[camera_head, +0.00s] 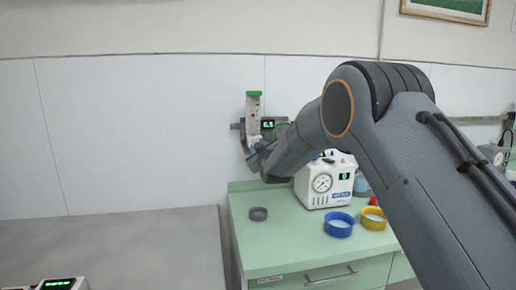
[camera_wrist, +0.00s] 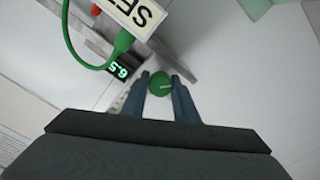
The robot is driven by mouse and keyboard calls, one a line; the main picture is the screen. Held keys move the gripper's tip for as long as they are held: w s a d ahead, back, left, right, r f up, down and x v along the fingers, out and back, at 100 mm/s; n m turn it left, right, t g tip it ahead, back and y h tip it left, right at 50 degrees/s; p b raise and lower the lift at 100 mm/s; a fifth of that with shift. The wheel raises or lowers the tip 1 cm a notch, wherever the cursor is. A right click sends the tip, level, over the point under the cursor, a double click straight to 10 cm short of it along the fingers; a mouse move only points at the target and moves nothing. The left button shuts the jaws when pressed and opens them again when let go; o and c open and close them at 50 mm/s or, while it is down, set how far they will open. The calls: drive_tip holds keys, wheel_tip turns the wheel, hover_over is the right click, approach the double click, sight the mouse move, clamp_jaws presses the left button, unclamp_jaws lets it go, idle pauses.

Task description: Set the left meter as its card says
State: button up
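The left meter (camera_head: 253,112) hangs on the wall rail, with a pale upright body, a green top and a small display (camera_head: 268,124) beside it. In the wrist view, the lit display (camera_wrist: 118,68) appears upside down and seems to read 6.5. A white card (camera_wrist: 137,14) with large black letters, "SE" showing, is cut off by the top edge, so its setting is not readable. A round green knob (camera_wrist: 160,84) with a pale mark sits between the two fingers of my gripper (camera_wrist: 160,78), with no clear gap. In the head view, my gripper (camera_head: 256,157) is just below the meter.
A grey bed-like surface (camera_head: 150,245) is at left. The wall left of the meter is clear.

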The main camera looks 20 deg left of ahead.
drive_tip(key=o, duration=0.3)
drive_tip(key=shift+o, duration=0.2)
drive_tip(key=shift+f, duration=0.1)
